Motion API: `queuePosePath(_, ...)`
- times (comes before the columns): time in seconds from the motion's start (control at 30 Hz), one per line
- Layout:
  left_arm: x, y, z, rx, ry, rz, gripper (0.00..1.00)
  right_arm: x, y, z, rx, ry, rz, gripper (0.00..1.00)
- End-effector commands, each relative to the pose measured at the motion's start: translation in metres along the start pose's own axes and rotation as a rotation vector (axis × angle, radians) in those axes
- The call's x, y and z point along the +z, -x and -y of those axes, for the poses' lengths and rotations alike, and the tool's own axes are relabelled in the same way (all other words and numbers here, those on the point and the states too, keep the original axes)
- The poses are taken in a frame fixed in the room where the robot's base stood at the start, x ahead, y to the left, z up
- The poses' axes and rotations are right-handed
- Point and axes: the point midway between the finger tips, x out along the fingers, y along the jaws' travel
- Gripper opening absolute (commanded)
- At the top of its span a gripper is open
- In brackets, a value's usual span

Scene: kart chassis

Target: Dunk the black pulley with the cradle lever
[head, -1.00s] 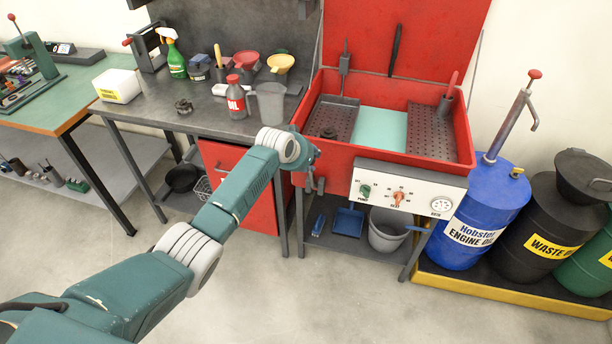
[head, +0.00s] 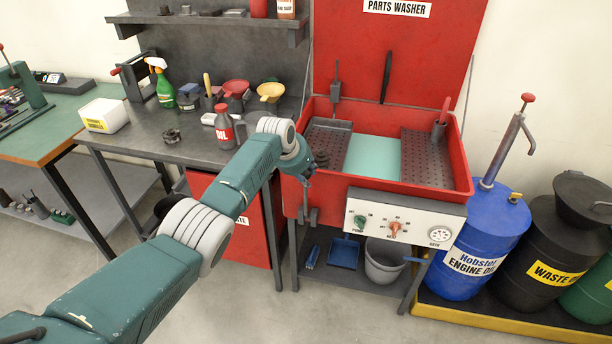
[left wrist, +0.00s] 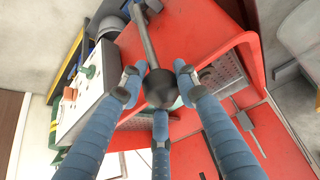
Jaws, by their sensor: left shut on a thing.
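A dark round part, likely the black pulley (head: 321,159), sits at the left end inside the red parts washer (head: 468,178), just behind my left gripper. My left gripper (head: 303,172) is at the washer's left front corner. In the left wrist view, its three blue fingers (left wrist: 159,92) are shut around the black ball knob (left wrist: 160,88) of a lever. The lever's grey rod (left wrist: 144,38) runs up from the knob. In the head view, the knob is hidden by the gripper. My right gripper is out of view.
A dark stepped part (head: 172,136) lies on the grey bench, with an oil bottle (head: 224,128) near it. The washer's control panel (head: 405,222) faces forward. A blue engine oil drum (head: 485,225) stands to the right. The floor in front is clear.

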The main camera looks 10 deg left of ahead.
Motion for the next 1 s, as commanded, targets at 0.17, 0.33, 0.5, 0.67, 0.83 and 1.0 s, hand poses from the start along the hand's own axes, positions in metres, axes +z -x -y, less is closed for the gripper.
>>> queuePosePath(0.17, -0.003, 0.002, 0.003, -0.006, -0.001, -0.005, 0.4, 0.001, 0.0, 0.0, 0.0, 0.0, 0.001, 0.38)
queuePosePath(0.33, -0.001, 0.001, 0.002, -0.004, -0.001, -0.003, 0.49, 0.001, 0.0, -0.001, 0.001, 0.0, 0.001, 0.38)
queuePosePath(0.5, -0.001, 0.001, 0.001, -0.002, 0.0, -0.001, 0.49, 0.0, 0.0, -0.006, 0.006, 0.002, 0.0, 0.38)
queuePosePath(0.67, -0.001, 0.006, 0.001, -0.001, 0.0, -0.002, 0.49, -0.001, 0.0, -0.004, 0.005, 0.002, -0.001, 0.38)
queuePosePath(0.83, 0.0, 0.023, 0.002, -0.003, -0.001, -0.004, 0.49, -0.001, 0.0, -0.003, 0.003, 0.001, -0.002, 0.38)
queuePosePath(1.0, 0.0, 0.051, 0.002, -0.003, -0.001, -0.005, 0.49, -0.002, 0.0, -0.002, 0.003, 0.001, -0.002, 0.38)
